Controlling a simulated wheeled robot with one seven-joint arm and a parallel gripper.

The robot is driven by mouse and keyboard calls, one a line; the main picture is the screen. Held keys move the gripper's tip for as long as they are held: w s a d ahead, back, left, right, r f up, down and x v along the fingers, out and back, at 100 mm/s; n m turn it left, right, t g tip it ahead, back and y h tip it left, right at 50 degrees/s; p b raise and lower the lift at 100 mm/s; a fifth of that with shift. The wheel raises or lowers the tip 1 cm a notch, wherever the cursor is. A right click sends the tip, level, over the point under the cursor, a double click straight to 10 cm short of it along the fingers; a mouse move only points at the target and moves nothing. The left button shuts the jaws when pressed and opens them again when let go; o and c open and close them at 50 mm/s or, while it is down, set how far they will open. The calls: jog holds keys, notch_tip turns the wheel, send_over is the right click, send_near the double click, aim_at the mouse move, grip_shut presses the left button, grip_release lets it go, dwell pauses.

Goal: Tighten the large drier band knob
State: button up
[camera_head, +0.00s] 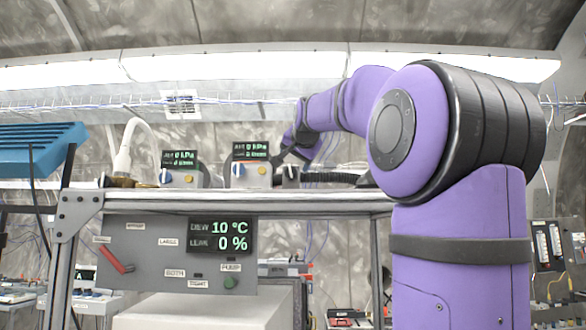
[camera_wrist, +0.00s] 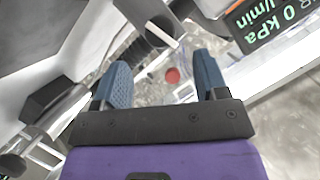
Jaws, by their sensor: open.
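My gripper (camera_head: 283,157) reaches over the bench top at the back, beside the right gauge box. In the wrist view its two blue ridged fingers (camera_wrist: 162,63) are apart with nothing held between them. A dark cylindrical piece with a bracket (camera_wrist: 160,32) lies just beyond the fingers, and a small red round part (camera_wrist: 172,75) shows in the gap. I cannot tell which part is the large drier band knob. A black-and-grey fitting (camera_head: 291,174) stands on the bench top below my gripper, partly hidden by the arm.
Two gauge boxes, left (camera_head: 181,169) and right (camera_head: 250,166), read 0 kPa. The right display also shows in the wrist view (camera_wrist: 270,20).

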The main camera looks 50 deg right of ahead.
jog(key=v, duration=0.3)
jog(key=shift+s+a, duration=0.15)
dwell(0.6)
